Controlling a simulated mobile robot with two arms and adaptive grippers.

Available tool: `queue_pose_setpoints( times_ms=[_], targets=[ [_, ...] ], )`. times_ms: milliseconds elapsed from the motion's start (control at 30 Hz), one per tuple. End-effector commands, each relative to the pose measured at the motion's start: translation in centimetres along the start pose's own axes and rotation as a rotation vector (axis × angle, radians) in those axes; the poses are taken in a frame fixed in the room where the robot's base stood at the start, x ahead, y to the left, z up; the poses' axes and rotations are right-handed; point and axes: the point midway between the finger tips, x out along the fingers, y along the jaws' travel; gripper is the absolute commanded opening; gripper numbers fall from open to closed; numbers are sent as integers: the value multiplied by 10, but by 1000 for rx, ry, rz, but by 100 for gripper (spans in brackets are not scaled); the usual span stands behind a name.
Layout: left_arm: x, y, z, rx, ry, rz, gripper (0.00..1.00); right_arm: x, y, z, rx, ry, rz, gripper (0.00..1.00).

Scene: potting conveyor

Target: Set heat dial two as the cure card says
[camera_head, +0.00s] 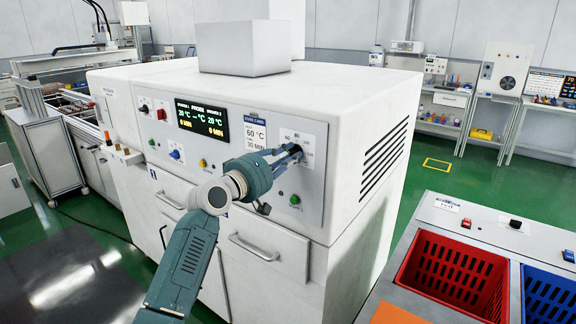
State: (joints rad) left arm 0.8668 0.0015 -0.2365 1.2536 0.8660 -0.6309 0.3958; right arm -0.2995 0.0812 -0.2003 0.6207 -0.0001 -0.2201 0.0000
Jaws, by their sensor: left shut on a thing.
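My left gripper (291,154) reaches the front of the white oven cabinet and is shut on a dark dial on the right-hand dial plate (307,137). The dial is mostly hidden behind the fingers, so where it points cannot be read. The cure card (254,132), left of that plate, reads 60 °C and 30 MIN. My right gripper is not in view.
Blue (175,154), yellow (203,162) and green (294,199) buttons sit low on the panel, near my arm. A red crate (428,287) and a blue crate (550,300) stand at the right. Green floor lies open behind them.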

Motion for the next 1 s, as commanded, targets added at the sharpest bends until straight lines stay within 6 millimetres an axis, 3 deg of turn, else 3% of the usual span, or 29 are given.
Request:
queue_pose_setpoints(
  times_ms=[300, 867, 900, 1000],
  targets=[
    [0, -4, 3, 138, -3, -4, 0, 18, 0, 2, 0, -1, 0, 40],
    [0, -3, 3, 167, -5, -5, 0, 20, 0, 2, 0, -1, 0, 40],
    [0, -3, 3, 167, -5, -5, 24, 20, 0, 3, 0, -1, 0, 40],
    [0, -2, 2, 167, -4, -4, 38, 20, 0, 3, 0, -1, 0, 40]
  ],
)
